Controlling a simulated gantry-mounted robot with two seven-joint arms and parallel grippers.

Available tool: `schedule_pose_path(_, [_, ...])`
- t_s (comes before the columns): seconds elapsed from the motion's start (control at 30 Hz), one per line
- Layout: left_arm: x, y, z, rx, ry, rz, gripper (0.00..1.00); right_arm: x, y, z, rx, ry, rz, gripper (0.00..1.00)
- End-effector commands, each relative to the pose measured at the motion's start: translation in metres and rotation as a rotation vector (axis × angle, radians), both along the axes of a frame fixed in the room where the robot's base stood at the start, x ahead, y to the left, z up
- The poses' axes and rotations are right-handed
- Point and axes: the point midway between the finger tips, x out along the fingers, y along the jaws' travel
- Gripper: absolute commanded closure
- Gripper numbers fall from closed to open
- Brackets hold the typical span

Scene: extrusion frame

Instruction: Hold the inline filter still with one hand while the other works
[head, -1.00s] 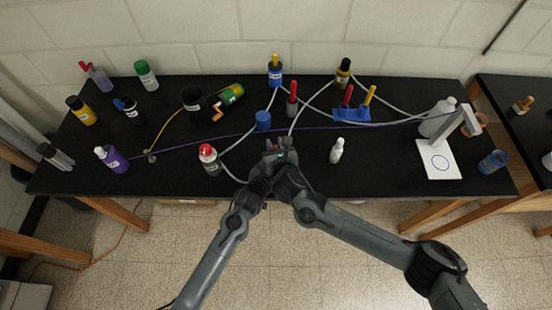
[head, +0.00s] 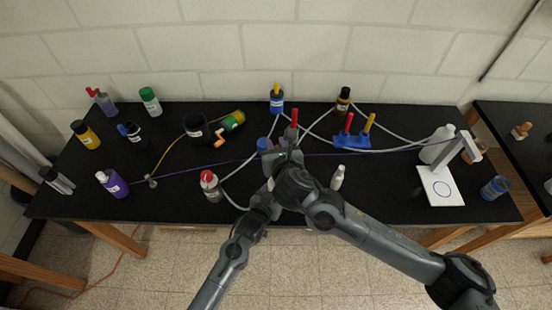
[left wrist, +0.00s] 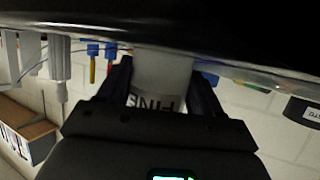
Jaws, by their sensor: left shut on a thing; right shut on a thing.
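A pale grey piece with a dark-lettered label reading "FINE", which I take to be the inline filter (left wrist: 160,75), sits between the fingers of my left gripper (left wrist: 160,90) in the left wrist view. My left gripper is shut on it. In the head view both wrists meet above the front middle of the black bench, and my right gripper (head: 285,156) is close against the left one. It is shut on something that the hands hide. The filter cannot be made out in the head view. A blue-capped piece (head: 263,143) stands just behind the hands.
Pale hoses (head: 240,167) and a purple line (head: 210,163) run across the bench (head: 395,190) by the hands. A red-topped bottle (head: 211,186) stands left, a small white bottle (head: 337,178) right. A blue rack (head: 352,141) and white stand (head: 440,187) are farther right. The front right is fairly clear.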

Motion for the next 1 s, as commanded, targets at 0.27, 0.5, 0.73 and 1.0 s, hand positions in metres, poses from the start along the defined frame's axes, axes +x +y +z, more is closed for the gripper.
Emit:
schedule_pose_path(0.27, [0.0,0.0,0.0,0.0,0.001,0.0,0.69,0.0,0.001,0.04,0.002,0.0,0.001,1.0])
schedule_pose_path(0.5, [0.0,0.0,0.0,0.0,0.001,0.0,0.69,0.0,0.0,0.049,0.001,0.001,0.0,1.0])
schedule_pose_path(0.73, [0.0,0.0,0.0,0.0,0.001,0.0,0.33,0.0,0.0,0.049,0.001,0.001,0.0,1.0])
schedule_pose_path(1.0, [0.0,0.0,0.0,0.0,0.0,0.0,0.05,0.0,0.0,0.049,0.001,0.001,0.0,1.0])
